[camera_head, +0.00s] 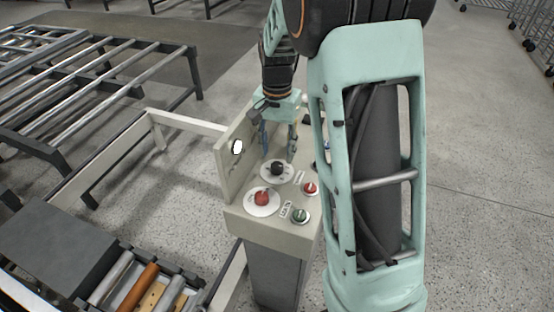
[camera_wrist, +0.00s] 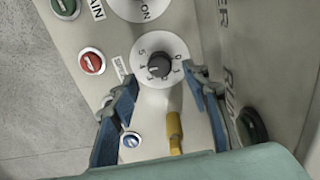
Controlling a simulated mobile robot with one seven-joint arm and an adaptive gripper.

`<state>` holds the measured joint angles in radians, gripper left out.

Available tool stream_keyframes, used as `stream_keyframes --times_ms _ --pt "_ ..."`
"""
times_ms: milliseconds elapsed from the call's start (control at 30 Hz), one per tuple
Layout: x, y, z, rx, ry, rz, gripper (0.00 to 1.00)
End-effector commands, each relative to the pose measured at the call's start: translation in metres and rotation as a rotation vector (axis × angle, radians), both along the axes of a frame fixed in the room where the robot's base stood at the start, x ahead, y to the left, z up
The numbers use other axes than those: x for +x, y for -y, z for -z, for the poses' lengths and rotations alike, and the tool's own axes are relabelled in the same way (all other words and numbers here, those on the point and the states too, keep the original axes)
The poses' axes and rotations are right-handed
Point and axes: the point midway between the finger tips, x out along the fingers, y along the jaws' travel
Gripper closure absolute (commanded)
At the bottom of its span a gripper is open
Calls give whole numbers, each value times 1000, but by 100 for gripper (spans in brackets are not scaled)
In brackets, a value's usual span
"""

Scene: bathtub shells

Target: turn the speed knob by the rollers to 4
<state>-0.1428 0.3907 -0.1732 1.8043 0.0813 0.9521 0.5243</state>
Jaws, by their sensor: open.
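The black speed knob (camera_head: 277,168) sits on a white round dial on top of the pale control console (camera_head: 240,222). In the wrist view the knob (camera_wrist: 159,66) is near the middle, with numbers around it on the dial (camera_wrist: 173,47); which number it points to is too small to tell. My gripper (camera_head: 277,156) is above the console, its fingers pointing down. In the wrist view my gripper (camera_wrist: 162,84) is open, one fingertip on each side of the dial's lower part. The fingers look apart from the knob, and nothing is between them at the tips.
A red knob (camera_head: 262,198) on a white dial is nearer the head camera. A red button (camera_head: 310,188) and a green button (camera_head: 300,215) stand to the right. An upright panel (camera_head: 234,150) edges the console's left.

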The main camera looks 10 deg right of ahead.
Motion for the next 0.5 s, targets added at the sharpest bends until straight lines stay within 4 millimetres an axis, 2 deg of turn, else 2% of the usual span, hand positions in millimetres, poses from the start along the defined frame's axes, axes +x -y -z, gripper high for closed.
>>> stream_keyframes --times_ms 100,233,400,500 --pt "1 0 -28 0 5 0 57" --pt "1 0 -51 -1 4 0 57" --pt "1 0 -69 0 2 0 57" --pt "0 0 -72 -1 1 0 57"
